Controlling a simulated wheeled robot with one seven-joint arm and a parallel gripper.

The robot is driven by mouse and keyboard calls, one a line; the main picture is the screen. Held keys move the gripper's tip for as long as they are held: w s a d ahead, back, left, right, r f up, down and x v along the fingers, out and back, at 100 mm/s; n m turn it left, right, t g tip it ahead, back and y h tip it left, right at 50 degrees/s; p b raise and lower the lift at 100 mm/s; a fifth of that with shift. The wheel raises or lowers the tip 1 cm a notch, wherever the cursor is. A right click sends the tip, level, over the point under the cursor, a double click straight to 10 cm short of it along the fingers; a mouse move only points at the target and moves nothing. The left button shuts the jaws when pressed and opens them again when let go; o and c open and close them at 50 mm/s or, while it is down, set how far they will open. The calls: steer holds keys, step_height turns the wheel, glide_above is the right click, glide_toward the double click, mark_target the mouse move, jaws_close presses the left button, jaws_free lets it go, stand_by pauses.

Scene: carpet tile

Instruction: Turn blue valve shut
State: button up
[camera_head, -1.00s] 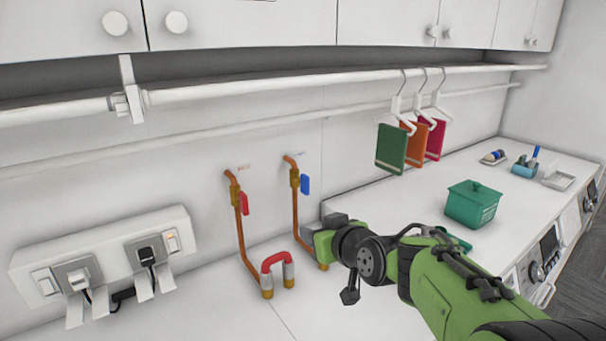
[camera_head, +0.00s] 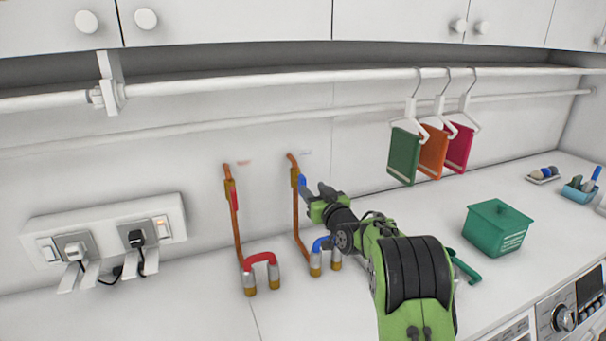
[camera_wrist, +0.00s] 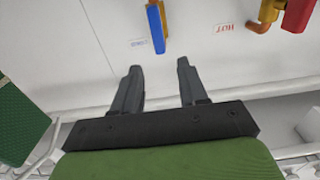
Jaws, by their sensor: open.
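The blue valve handle (camera_head: 302,182) sits on the brass valve of the right copper pipe (camera_head: 297,215) on the back wall. In the wrist view the blue handle (camera_wrist: 156,27) is a narrow bar just beyond the gap between my fingertips. My gripper (camera_head: 317,192) is close to the handle in the head view, and partly hides it. In the wrist view my gripper (camera_wrist: 158,66) is open, with nothing between its fingers. I cannot tell whether a finger touches the handle.
A red valve handle (camera_wrist: 299,14) is on the neighbouring pipe, left in the head view. Red (camera_head: 262,259) and blue (camera_head: 320,244) hose bends stand below. Cloths on hangers (camera_head: 433,150) and a green box (camera_head: 497,227) are right. A socket panel (camera_head: 105,230) is left.

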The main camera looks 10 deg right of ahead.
mark_target(304, 180)
steer(key=w, duration=0.2)
steer(key=w+a+p, duration=0.1)
steer(key=w, duration=0.2)
steer(key=w+p, duration=0.1)
steer(key=w, duration=0.2)
steer(key=shift+w+a, duration=0.15)
steer(key=shift+a, duration=0.25)
jaws_close()
